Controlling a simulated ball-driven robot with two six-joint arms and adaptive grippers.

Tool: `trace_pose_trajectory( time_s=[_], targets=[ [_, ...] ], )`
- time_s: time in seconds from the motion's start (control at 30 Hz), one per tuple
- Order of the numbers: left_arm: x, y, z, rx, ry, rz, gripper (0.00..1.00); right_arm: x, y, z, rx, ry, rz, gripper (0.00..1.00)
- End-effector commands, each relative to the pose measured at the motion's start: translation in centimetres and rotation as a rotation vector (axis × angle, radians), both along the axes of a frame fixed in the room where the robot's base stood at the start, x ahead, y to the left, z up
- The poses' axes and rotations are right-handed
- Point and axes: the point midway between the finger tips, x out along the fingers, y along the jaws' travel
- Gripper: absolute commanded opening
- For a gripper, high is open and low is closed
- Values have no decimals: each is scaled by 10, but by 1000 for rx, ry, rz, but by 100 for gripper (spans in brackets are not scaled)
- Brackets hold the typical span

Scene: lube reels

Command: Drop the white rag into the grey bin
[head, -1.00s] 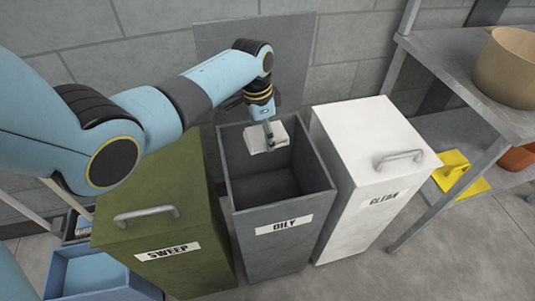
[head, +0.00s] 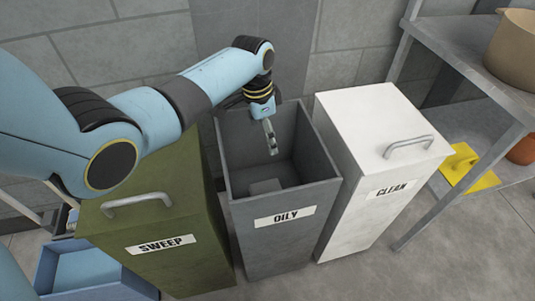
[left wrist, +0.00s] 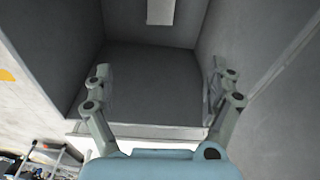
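The grey bin (head: 287,243), labelled OILY, stands open between two lidded bins; its inside also shows in the left wrist view (left wrist: 150,85). A small, pale grey flat shape, apparently the white rag (head: 265,187), is low inside the bin, in shadow. A pale rectangle at the top of the left wrist view seems to be the rag too (left wrist: 160,12). I cannot tell whether it rests on the bottom. My left gripper (head: 271,143) points down into the bin mouth, above and apart from the rag. Its fingers (left wrist: 160,90) are spread with nothing between them. My right gripper is out of view.
The green SWEEP bin (head: 165,215) stands left and the white CLEAN bin (head: 370,130) right, both lidded with handles. A blue crate (head: 85,270) is at lower left. A metal shelf (head: 440,50) at right carries a tan pot (head: 513,52); a yellow object (head: 465,168) lies beneath.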

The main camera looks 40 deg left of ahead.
Motion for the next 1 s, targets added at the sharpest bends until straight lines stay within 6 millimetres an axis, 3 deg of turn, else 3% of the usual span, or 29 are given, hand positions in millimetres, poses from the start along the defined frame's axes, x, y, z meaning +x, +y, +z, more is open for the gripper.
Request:
trace_pose_trajectory(
  time_s=[0.23,0.37,0.8,1.0],
  targets=[
    [0,0,1,0,0,0,90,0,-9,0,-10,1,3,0],
    [0,1,11,0,-1,0,90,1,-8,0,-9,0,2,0],
    [-9,8,100,2,-3,-1,90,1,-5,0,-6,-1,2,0],
    [-11,8,117,0,0,0,90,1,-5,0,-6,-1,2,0]
  ],
)
